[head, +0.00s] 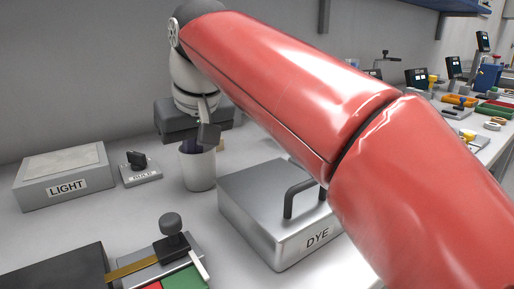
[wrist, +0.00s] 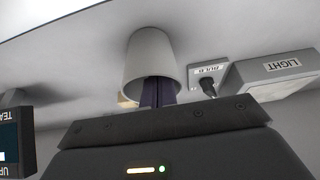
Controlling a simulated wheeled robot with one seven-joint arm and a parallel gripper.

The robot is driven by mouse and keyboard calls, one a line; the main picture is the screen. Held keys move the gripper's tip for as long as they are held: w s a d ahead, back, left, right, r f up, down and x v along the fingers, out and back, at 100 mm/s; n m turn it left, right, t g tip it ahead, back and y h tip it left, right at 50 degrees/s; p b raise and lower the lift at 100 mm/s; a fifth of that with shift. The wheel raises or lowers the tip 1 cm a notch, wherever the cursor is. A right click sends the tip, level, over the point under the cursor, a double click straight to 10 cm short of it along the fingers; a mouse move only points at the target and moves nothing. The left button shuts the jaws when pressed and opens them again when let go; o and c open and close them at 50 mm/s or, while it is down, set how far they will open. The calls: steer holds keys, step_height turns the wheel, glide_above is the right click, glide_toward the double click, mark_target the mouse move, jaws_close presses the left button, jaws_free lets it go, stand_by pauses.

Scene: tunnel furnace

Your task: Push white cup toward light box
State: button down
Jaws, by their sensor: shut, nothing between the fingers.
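The white cup (head: 198,170) stands upright on the bench, just left of the steel DYE box. The light box (head: 64,176), a grey box labelled LIGHT, sits at the far left, apart from the cup. My gripper (head: 187,147) points down at the cup's mouth, with its fingers shut and empty. In the wrist view, which looks upside down, the dark purple fingers (wrist: 158,92) reach into the mouth of the cup (wrist: 150,58). The fingertips are hidden by the cup wall. The light box (wrist: 280,74) shows at right there.
A small BULB switch (head: 139,168) stands between the cup and the light box. The DYE box (head: 275,215) with a handle is close on the cup's right. A dark block (head: 170,120) lies behind. A device with a black knob (head: 171,224) is in front.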

steer(key=shift+s+a+p, duration=0.45)
steer(key=shift+s+a, duration=0.2)
steer(key=shift+a, duration=0.3)
steer(key=shift+s+a+p, duration=0.4)
steer(key=shift+s+a, duration=0.2)
steer(key=shift+a, duration=0.35)
steer(key=shift+w+d, duration=0.2)
steer(key=shift+d, duration=0.15)
steer(key=shift+r+p, duration=0.75)
steer(key=shift+r, duration=1.75)
steer(key=shift+r, duration=2.5)
